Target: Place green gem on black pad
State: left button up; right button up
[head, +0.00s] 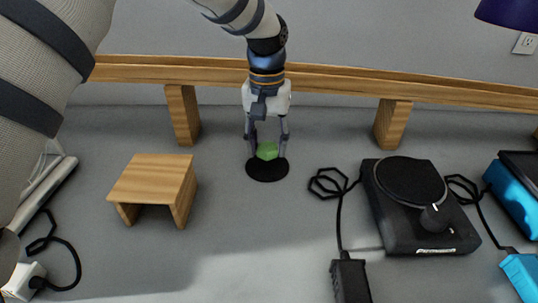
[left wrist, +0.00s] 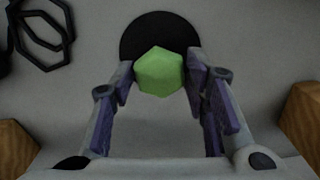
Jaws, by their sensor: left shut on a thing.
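The green gem (head: 267,151) is a small faceted piece between the fingers of my left gripper (head: 267,150), which is shut on it. The black pad (head: 267,172) is a flat round disc on the grey table. In the head view the gem overlaps the far part of the pad. In the left wrist view the gem (left wrist: 159,71) covers the lower middle of the pad (left wrist: 160,22), between the fingertips (left wrist: 160,80). I cannot tell whether the gem touches the pad. My right gripper is not in view.
A small wooden stand (head: 153,182) is left of the pad. A black turntable-like device (head: 415,205) with cables is to the right, with blue items (head: 515,200) beyond it. A wooden rail (head: 330,83) on posts runs behind. The table in front of the pad is clear.

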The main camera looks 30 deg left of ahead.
aim_at(267, 147)
pick_arm(q)
notch_tip(267, 147, down, 3)
jog(key=shift+f, duration=0.1)
jog(key=o, duration=1.1)
jog(key=shift+f, duration=0.1)
notch_tip(267, 147, up, 12)
jog(key=shift+r, duration=0.2)
jog(key=shift+f, duration=0.1)
